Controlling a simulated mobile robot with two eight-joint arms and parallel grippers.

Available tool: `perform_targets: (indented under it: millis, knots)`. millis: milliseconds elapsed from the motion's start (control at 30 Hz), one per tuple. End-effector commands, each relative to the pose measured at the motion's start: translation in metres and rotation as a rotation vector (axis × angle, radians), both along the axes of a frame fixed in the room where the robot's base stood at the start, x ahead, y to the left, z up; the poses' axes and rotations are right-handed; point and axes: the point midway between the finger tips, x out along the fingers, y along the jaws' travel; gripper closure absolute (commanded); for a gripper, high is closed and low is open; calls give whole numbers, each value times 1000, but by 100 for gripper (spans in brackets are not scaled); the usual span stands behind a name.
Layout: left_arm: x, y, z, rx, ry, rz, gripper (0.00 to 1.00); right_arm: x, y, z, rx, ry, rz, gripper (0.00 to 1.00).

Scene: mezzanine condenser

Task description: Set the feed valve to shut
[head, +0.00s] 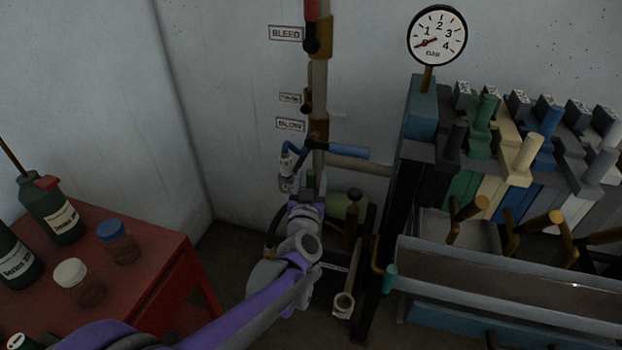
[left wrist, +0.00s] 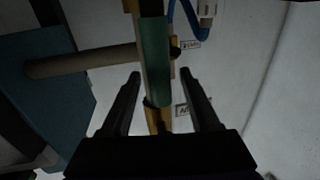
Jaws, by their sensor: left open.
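A green valve handle (left wrist: 155,60) on a brass-coloured stem stands along the vertical pipe in the left wrist view, between my left gripper's two fingers. My left gripper (left wrist: 161,76) is open, with a gap on both sides of the handle. In the head view my left gripper (head: 311,194) is at the lower part of the pipe, mostly hidden by my own wrist, and only a small bit of green (head: 311,179) shows there. The label beside the handle (left wrist: 187,109) is too dark to read, so I cannot confirm it is the feed valve. My right gripper is out of view.
A blue lever (head: 348,152) points right beside the BLOW label (head: 290,124), just above my gripper. A red handle (head: 311,10) is by the BLEED label (head: 286,33). A red table (head: 160,262) with bottles stands left; a rack of coloured levers (head: 500,185) stands right.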

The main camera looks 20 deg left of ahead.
Motion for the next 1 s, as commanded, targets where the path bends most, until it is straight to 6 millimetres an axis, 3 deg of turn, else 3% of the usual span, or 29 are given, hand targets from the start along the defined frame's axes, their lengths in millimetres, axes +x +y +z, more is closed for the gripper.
perform_targets:
  millis: [100,433,1000]
  knots:
    - [0,0,0,0,0,0,42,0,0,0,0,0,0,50]
    - [0,0,0,0,0,0,100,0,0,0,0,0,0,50]
    - [0,0,0,0,0,0,100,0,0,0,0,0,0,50]
